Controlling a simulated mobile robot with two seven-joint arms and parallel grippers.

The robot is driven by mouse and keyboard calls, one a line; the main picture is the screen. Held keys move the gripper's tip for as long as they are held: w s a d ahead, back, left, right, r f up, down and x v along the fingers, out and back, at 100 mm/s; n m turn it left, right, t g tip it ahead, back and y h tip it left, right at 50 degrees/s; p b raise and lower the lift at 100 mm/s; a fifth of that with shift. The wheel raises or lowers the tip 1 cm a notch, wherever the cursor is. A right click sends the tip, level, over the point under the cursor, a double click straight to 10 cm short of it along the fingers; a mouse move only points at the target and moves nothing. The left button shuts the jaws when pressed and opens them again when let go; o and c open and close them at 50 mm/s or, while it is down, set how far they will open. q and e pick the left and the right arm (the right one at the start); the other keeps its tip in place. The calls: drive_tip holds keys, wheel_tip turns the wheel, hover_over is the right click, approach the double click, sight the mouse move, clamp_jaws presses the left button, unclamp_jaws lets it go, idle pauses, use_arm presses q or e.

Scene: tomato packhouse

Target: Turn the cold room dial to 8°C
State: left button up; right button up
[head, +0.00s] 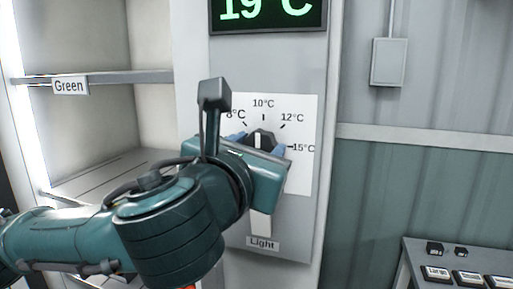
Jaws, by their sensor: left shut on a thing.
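The cold room dial (262,137) is a black knob on a white scale plate (304,178). The plate shows 8°C at upper left, 10°C at the top, 12°C at upper right and 15°C at right. The dial's white mark looks close to upright, roughly toward 10°C. My left gripper (259,142) is at the dial, with its blue fingers on either side, shut on it. The gripper's body hides the lower part of the dial and plate. A green display (268,12) above reads 19°C. My right gripper is out of view.
A light switch (261,224) labelled "Light" sits just below my left gripper. Shelves, one labelled "Green" (70,86), stand at left. A grey wall box (389,62) hangs at right. A grey table (418,262) with several small labelled items is at lower right.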

use_arm(q)
drive_tip(key=c, duration=0.4)
drive_tip(key=shift+o, duration=0.2)
drive_tip(key=shift+n, duration=0.3)
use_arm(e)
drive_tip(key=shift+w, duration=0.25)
use_arm(q)
drive_tip(key=shift+a+n+b, duration=0.1)
drive_tip(key=shift+n+b, duration=1)
drive_tip(key=shift+n, duration=3)
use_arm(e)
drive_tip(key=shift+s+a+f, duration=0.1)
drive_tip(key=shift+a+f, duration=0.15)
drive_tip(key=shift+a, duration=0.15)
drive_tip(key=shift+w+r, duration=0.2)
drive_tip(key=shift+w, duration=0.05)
